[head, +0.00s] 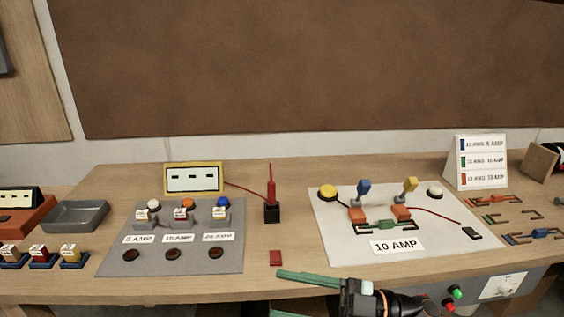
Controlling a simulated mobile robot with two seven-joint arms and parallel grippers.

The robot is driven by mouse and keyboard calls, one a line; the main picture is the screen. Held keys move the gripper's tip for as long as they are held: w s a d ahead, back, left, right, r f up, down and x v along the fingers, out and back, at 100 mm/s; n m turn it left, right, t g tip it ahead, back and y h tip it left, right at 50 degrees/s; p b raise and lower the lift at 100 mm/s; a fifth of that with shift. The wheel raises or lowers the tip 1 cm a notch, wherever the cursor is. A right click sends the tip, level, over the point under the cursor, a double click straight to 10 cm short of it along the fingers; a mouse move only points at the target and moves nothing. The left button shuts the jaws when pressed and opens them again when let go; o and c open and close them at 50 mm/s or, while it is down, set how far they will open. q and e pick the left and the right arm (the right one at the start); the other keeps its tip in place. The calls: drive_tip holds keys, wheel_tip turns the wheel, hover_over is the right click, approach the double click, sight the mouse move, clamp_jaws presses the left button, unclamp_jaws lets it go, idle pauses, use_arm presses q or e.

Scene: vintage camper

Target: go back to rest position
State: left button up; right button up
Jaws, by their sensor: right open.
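My right gripper (276,294) is at the bottom centre of the head view, at the table's front edge. Its green fingers point left and are spread apart, with nothing between them. The lower finger is partly cut off by the picture's bottom edge. My left gripper is not in view.
A grey mat (190,262) with AMP labels lies left of centre. A white "10 AMP" sheet (335,245) with clips and knobs lies right. A red probe (271,190) stands upright between them. A grey tray (76,216) is at left. A panel with buttons (457,292) is at lower right.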

drive_tip(key=w+d+f+m+t+h, duration=0.2)
drive_tip(key=d+f+m+t+h, duration=0.3)
drive_tip(key=f+m+t+h, duration=0.3)
drive_tip(key=w+d+f+m+t+h, duration=0.2)
drive_tip(key=d+f+m+t+h, duration=0.4)
drive_tip(key=f+m, duration=0.4)
drive_tip(key=s+d+f+m+g+h, duration=0.1)
drive_tip(key=s+d+f+g+h, duration=0.1)
drive_tip(key=s+f, duration=0.5)
drive_tip(key=s+d+f+m+g+h+p, duration=0.1)
drive_tip(key=s+f+g, duration=0.3)
drive_tip(key=s+f, duration=0.4)
drive_tip(key=shift+d+f+m+h, duration=0.45)
drive_tip(key=shift+d+m+h, duration=0.15)
drive_tip(key=shift+d, duration=0.05)
drive_tip(key=shift+c, duration=0.2)
